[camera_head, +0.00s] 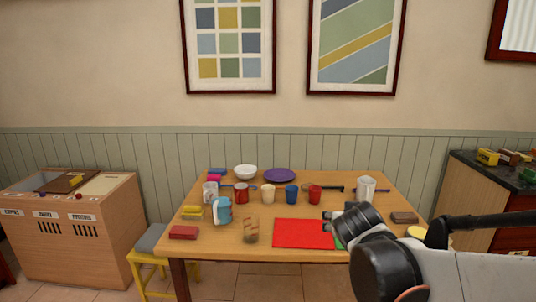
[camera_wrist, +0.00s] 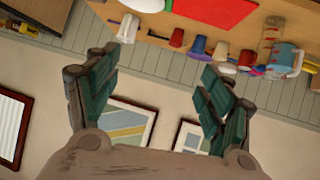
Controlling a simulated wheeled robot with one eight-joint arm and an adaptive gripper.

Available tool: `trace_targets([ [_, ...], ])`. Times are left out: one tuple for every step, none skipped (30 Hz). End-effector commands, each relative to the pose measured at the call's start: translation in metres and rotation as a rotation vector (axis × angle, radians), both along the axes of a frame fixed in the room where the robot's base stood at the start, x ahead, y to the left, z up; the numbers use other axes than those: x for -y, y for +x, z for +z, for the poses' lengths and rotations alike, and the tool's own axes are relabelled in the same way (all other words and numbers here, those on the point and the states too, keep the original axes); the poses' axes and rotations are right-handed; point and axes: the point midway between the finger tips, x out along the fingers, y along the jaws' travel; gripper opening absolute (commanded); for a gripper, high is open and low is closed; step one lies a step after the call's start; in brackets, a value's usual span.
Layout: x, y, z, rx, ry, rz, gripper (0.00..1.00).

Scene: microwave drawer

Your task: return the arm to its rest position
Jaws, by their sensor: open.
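My dark wrist and pale arm reach in from the right side of the head view.
The table (camera_head: 190,250) holds a red mat (camera_head: 302,233), several cups, a white bowl (camera_head: 245,171), a purple plate (camera_head: 279,174) and a blue-and-white pitcher (camera_head: 223,211). A wooden bin cabinet (camera_head: 75,230) stands left, a dark counter (camera_head: 490,172) right. A yellow stool (camera_head: 150,250) is beside the table.

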Motion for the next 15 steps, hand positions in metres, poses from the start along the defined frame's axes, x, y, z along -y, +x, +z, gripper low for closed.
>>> trace_targets([
  [0.005, -0.018, 0.001, -0.028, 0.005, -0.002, 0.74],
  [0.007, -0.028, 0.001, -0.044, 0.009, 0.0, 0.74],
  [0.009, -0.042, 0.001, -0.068, 0.014, 0.003, 0.74],
  [0.011, -0.052, 0.0, -0.085, 0.018, 0.005, 0.74],
  [0.012, -0.062, -0.001, -0.102, 0.021, 0.009, 0.74],
  [0.014, -0.076, -0.002, -0.126, 0.027, 0.014, 0.74],
  [0.014, -0.086, -0.003, -0.142, 0.031, 0.018, 0.74],
  [0.015, -0.096, -0.005, -0.16, 0.037, 0.024, 0.74],
  [0.015, -0.11, -0.007, -0.181, 0.044, 0.033, 0.74],
  [0.015, -0.12, -0.009, -0.198, 0.048, 0.039, 0.74],
  [0.015, -0.131, -0.011, -0.214, 0.054, 0.045, 0.74],
  [0.014, -0.144, -0.014, -0.235, 0.062, 0.056, 0.74],
  [0.013, -0.155, -0.017, -0.252, 0.069, 0.064, 0.74],
  [0.012, -0.165, -0.019, -0.266, 0.074, 0.074, 0.74],
  [0.011, -0.178, -0.023, -0.286, 0.083, 0.087, 0.74],
])
